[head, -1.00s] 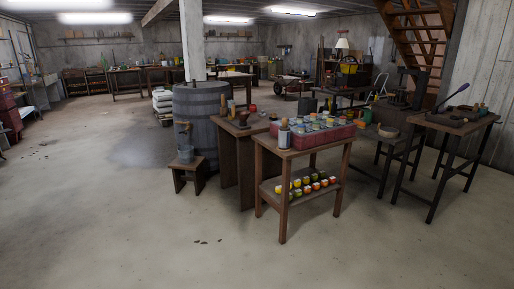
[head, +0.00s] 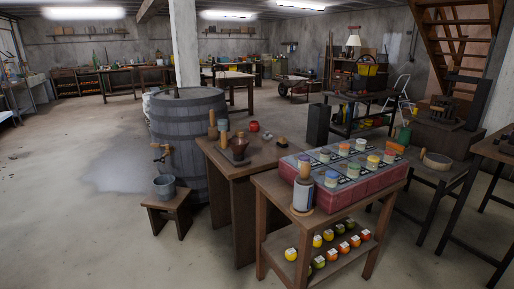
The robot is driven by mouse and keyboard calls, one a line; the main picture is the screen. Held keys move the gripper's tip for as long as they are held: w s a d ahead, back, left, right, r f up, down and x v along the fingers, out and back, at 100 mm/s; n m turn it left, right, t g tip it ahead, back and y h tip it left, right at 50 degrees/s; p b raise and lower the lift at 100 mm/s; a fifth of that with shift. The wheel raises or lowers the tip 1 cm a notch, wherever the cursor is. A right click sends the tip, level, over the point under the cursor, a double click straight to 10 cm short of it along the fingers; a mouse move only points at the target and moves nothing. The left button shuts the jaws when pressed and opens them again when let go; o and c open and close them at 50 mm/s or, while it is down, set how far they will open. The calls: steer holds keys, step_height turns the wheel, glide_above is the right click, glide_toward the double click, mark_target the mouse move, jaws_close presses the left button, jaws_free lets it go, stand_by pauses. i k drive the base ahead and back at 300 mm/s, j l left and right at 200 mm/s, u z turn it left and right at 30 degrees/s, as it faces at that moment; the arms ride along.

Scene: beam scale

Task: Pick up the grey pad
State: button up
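I cannot pick out a grey pad for certain in the head view. My gripper is not in view. The nearest surfaces are a wooden stand (head: 262,190) with a red crate of jars (head: 345,186) on top, and a wooden table (head: 218,152) just behind it. On that table are several small wooden-handled items and a dark brown piece (head: 237,150). A grey-and-wood cylinder (head: 303,192) stands upright at the stand's near left corner.
A large grey barrel (head: 188,135) with a tap stands left of the table. A bucket (head: 165,187) sits on a low stool (head: 168,213) before it. Dark workbenches (head: 440,185) stand right. The floor at left is open.

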mark_target(239, 133)
steer(key=i+u, duration=0.1)
steer(key=i, duration=0.9)
steer(key=i+l+u, duration=0.1)
steer(key=i, duration=0.9)
steer(key=i+l+u, duration=0.2)
steer(key=u, duration=0.15)
